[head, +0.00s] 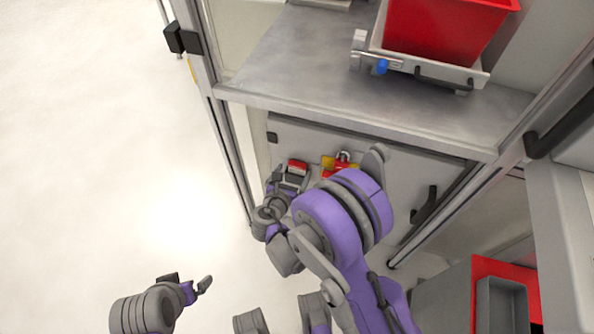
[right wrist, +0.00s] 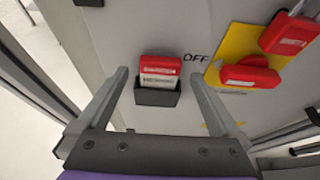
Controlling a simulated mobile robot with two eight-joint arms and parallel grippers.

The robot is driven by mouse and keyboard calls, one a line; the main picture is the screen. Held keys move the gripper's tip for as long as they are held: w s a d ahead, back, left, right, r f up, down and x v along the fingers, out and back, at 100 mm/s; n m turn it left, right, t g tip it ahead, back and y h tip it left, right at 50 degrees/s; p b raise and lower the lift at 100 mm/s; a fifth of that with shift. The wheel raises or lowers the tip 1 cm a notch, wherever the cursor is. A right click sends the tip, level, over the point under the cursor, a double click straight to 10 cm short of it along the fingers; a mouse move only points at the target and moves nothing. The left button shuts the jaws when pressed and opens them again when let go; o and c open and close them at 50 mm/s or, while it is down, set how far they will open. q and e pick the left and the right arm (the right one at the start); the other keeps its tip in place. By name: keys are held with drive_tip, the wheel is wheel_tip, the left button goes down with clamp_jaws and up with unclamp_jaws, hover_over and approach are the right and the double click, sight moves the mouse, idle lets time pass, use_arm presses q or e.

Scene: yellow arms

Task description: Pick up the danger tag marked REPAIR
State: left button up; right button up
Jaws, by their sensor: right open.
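A red and white danger tag (right wrist: 159,74), or a small stack of them, stands upright in a dark holder (right wrist: 157,97) on the grey panel. Its print is too small to read. The tag also shows in the head view as a red patch (head: 298,166). My right gripper (right wrist: 158,88) is open, with one finger on each side of the holder and nothing held; in the head view (head: 289,181) it is in front of the panel, partly hidden by its arm. My left gripper (head: 187,284) is low at the left, away from the panel.
Right of the holder, a yellow plate (right wrist: 238,48) carries a red switch handle (right wrist: 250,74) and a red lock (right wrist: 288,34), beside the letters OFF. Above the panel is a metal shelf (head: 290,60) with a red bin (head: 445,28). A black handle (head: 425,205) sticks out at the panel's right.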

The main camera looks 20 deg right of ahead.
drive_tip(key=shift+x, duration=1.1)
drive_tip(key=c, duration=1.3)
